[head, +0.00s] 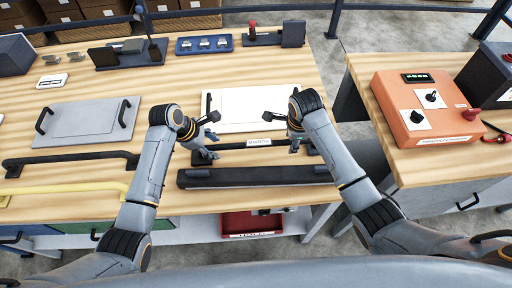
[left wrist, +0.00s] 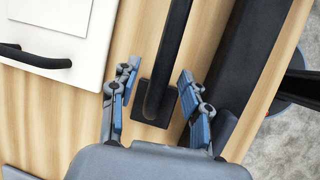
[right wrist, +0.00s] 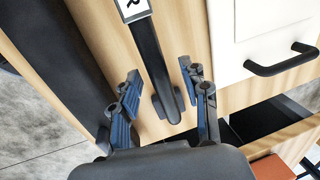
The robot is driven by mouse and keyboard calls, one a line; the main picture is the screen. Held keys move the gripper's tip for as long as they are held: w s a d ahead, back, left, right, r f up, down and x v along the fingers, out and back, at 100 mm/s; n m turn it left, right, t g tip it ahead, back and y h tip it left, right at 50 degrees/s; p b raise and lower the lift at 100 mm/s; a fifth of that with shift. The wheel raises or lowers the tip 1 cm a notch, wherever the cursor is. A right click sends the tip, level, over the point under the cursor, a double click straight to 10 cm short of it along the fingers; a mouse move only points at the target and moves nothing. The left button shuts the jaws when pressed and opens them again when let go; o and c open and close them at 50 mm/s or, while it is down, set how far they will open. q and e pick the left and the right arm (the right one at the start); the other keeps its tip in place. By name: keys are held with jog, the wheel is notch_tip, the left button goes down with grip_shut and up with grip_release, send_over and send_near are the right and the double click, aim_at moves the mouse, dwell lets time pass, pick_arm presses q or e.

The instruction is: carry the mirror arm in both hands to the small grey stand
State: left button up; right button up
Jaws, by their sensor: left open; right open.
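The mirror arm (head: 258,142) is a thin black bar with a white label, lying on the wooden bench in front of the white panel. My left gripper (head: 209,147) is open at its left end. In the left wrist view the bar (left wrist: 166,62) and its end foot lie between the open fingers (left wrist: 157,74). My right gripper (head: 292,144) is open at its right end. In the right wrist view the bar (right wrist: 150,55) runs between the open fingers (right wrist: 160,72), its foot low between them. I cannot tell for certain which thing is the small grey stand.
A long dark block (head: 250,178) lies along the front edge, close before the bar. The white panel (head: 238,118) lies behind. A grey panel (head: 85,120), black handle bar (head: 70,160) and yellow bar (head: 60,188) lie left. An orange control box (head: 425,108) stands on the right bench, past a gap.

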pick_arm(q)
jog(key=shift+x, duration=0.75)
pick_arm(e)
jog(key=shift+w+f, duration=0.15)
jog(key=shift+f, duration=0.6)
pick_arm(q)
grip_shut()
pick_arm(e)
grip_shut()
jog(key=shift+r, duration=0.1)
